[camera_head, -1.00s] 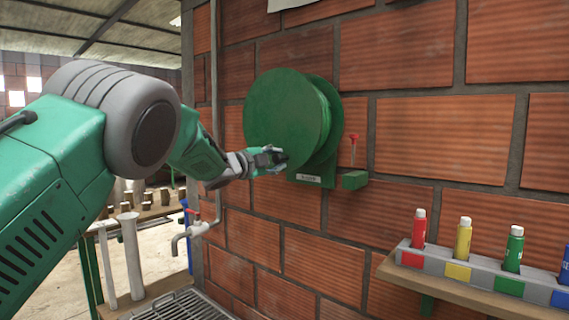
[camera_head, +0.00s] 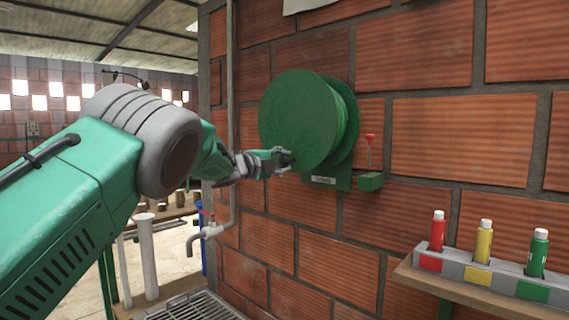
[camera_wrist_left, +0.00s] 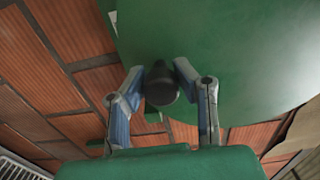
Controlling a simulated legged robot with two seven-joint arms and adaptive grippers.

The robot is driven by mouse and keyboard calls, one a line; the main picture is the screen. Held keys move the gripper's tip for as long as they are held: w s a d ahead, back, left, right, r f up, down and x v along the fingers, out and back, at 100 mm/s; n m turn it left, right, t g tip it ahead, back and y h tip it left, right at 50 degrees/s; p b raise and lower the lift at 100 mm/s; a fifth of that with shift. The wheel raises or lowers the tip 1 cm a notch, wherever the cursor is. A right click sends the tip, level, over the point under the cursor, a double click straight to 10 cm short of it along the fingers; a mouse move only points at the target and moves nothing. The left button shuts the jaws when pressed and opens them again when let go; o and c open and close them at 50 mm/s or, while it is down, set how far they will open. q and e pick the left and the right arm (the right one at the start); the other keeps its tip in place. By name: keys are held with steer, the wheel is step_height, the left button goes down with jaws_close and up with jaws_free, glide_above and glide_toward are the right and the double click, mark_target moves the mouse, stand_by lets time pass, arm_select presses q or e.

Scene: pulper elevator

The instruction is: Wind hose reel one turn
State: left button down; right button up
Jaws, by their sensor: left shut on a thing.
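The green hose reel (camera_head: 303,118) is mounted on the brick wall, its round face turned toward my left arm. A small label plate (camera_head: 323,180) sits below it. My left gripper (camera_head: 284,160) is at the lower left edge of the reel's face. In the left wrist view the fingers (camera_wrist_left: 161,85) are shut on the dark round crank knob (camera_wrist_left: 160,84), with the green disc (camera_wrist_left: 215,45) behind it. In the head view the knob is mostly hidden by the fingers. My right gripper is in neither view.
A red-knobbed lever on a green box (camera_head: 370,182) is right of the reel. A shelf rack (camera_head: 455,272) with coloured bottles stands at lower right. A tap (camera_head: 205,234) and pipe are below left, above a metal grate (camera_head: 190,306).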

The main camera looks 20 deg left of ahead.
arm_select(q)
steer(key=shift+f, duration=0.4)
steer(key=c, duration=1.2)
jaws_free()
steer(key=shift+w, duration=0.1)
steer(key=shift+r, duration=0.15)
steer(key=shift+s+a+r, duration=0.15)
steer(key=shift+s, duration=0.15)
steer(key=v, duration=1.1)
steer(key=shift+f, duration=0.2)
steer(key=shift+s+a, duration=0.1)
